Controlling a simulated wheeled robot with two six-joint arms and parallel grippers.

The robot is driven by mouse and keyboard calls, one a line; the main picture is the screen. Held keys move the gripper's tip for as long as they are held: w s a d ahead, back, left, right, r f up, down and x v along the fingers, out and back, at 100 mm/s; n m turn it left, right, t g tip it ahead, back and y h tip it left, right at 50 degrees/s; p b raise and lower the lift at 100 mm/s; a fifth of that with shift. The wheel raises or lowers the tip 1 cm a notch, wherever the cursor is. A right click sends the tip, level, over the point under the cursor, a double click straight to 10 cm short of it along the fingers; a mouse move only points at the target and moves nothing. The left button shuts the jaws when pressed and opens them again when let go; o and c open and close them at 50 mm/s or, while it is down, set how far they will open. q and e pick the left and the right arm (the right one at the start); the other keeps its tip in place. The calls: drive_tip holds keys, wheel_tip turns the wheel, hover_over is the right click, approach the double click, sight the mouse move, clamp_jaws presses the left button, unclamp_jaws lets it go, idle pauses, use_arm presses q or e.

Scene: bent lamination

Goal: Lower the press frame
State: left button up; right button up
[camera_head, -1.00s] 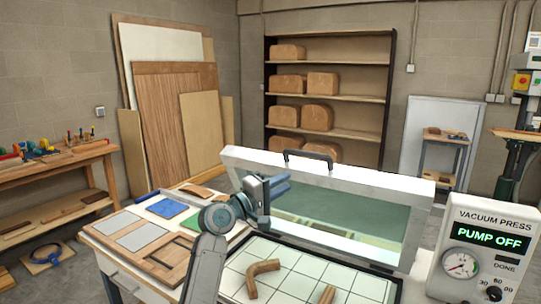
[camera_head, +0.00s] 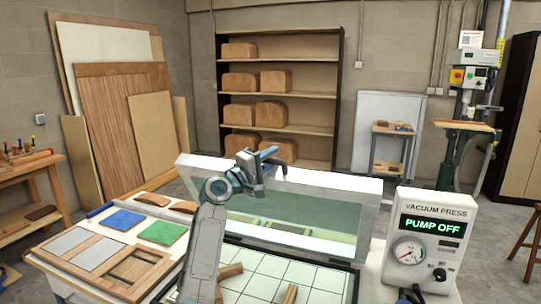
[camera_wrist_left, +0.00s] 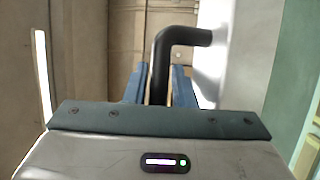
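The press frame (camera_head: 350,185) is a white frame around a greenish translucent sheet, standing raised and tilted at the back of the press bed. Its black handle (camera_wrist_left: 160,70) shows in the left wrist view between the blue fingers of my left gripper (camera_wrist_left: 159,88). In the head view my left gripper (camera_head: 272,157) is at the frame's top edge and hides most of the handle. I cannot tell whether its fingers touch the handle or stand apart from it. The white gridded press bed (camera_head: 262,276) lies below the frame. My right gripper is not in view.
Curved wooden pieces (camera_head: 230,270) lie on the bed. The control box (camera_head: 430,238) at the right reads PUMP OFF. A green sheet (camera_head: 163,232), a blue sheet (camera_head: 122,219) and wooden panels lie on the table left of the bed. Shelves (camera_head: 280,95) stand behind.

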use_arm(q)
drive_tip(key=shift+w, duration=0.1)
clamp_jaws()
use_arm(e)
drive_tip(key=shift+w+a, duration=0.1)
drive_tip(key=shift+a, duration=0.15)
use_arm(q)
drive_tip(key=shift+f, duration=0.1)
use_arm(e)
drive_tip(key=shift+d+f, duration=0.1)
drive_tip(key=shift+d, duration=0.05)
